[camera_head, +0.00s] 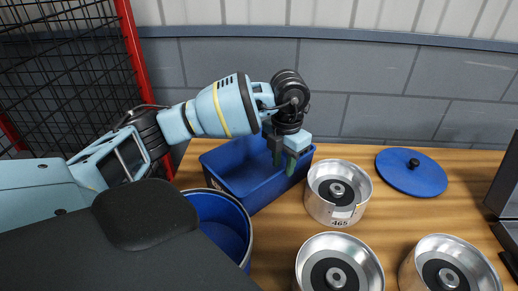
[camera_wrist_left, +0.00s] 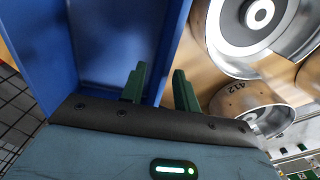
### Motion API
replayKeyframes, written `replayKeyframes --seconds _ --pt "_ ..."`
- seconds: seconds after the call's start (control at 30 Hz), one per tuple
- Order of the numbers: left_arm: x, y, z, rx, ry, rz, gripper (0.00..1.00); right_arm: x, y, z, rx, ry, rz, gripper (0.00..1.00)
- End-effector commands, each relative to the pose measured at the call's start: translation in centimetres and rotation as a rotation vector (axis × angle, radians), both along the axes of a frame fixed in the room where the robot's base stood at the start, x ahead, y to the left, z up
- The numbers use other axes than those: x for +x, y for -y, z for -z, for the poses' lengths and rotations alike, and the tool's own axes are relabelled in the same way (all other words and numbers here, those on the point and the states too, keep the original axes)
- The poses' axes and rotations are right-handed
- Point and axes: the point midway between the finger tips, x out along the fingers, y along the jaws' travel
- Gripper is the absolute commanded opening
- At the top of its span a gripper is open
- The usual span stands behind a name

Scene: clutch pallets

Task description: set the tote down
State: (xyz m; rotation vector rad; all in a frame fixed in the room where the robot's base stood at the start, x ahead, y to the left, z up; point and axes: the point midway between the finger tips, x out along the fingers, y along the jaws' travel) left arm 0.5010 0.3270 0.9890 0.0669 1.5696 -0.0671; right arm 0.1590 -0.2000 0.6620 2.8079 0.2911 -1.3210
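The tote is a blue open-topped box (camera_head: 252,193) behind the round blue-lined bucket; its inside looks empty. It looks level, close to the wooden table; I cannot tell whether its base touches. My left gripper (camera_head: 284,162) is at the tote's right rim, with one green finger inside and one outside. My right gripper is not in view.
A round blue-lined bucket (camera_head: 219,223) stands in front of the tote. A metal clutch drum marked 465 (camera_head: 337,193) is close on its right. More drums (camera_head: 340,265) (camera_head: 450,268) stand in front. A blue lid (camera_head: 411,171) lies at right. A red-framed mesh rack (camera_head: 137,62) is at left.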

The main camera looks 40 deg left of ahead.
Motion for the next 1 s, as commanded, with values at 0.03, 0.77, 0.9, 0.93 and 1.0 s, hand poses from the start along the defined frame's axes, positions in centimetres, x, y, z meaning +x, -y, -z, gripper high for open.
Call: replayKeyframes --seconds 0.03,0.77,0.9,0.93,1.0 --pt "-0.1 0.0 0.2 0.001 -0.001 0.0 0.31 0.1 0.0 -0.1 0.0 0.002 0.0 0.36" --pt "-0.7 0.2 5.1 0.0 0.0 0.001 0.23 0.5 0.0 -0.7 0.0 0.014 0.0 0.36" --pt "-0.7 0.2 5.1 0.0 0.0 0.001 0.05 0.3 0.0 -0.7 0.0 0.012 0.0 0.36" --pt "-0.7 0.2 5.1 0.0 0.0 0.001 0.01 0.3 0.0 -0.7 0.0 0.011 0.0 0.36" --pt "-0.7 0.2 5.1 0.0 0.0 0.001 0.0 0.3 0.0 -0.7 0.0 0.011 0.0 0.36"
